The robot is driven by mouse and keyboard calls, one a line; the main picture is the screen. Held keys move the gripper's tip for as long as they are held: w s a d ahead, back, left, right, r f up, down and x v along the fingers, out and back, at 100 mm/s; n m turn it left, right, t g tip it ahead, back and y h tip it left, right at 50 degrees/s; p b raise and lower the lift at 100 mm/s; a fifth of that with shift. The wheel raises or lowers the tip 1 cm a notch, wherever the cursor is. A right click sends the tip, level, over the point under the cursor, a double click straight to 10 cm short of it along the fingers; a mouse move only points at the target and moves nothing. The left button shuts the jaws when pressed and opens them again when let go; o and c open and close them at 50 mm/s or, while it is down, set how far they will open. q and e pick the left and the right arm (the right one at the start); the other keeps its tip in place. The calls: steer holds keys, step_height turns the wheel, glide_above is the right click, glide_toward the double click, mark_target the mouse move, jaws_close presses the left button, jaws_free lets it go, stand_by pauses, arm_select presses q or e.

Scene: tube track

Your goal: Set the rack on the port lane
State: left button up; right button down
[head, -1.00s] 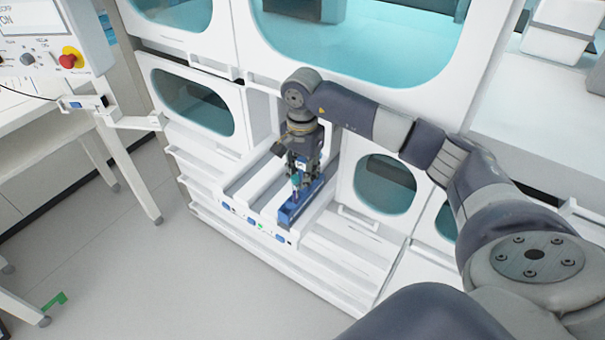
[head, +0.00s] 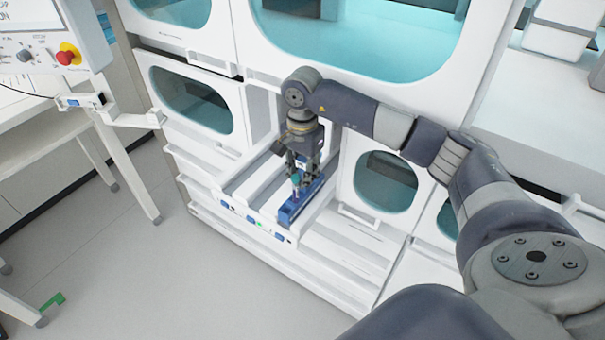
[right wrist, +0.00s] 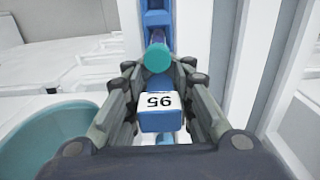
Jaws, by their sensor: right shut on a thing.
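The blue rack (head: 288,213) is long and narrow and lies in the right part of the white lane tray (head: 236,202). Its handle block (right wrist: 160,121) carries a white label reading 95, upside down in the right wrist view. A tube with a teal cap (right wrist: 158,57) stands in the rack; its teal cap also shows in the head view (head: 295,180). My right gripper (head: 303,172) points down and is shut on the rack, with a finger on each side of the block. Whether the rack's underside touches the lane floor is hidden. My left gripper is out of view.
White lane walls run along both sides of the rack. The tray's front edge has blue tags and a green light (head: 259,226). White machine fronts with teal windows (head: 385,181) stand behind and right. A control panel with a red button (head: 68,54) is at upper left.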

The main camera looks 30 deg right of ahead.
mark_target(302, 160)
steer(key=shift+f, duration=0.1)
stand_by(0.3)
steer(key=shift+f+b, duration=0.2)
steer(key=shift+b, duration=0.2)
steer(key=c, duration=1.3)
jaws_free()
steer(key=shift+r, duration=0.3)
step_height(302, 160, up, 7)
steer(key=shift+f, duration=0.1)
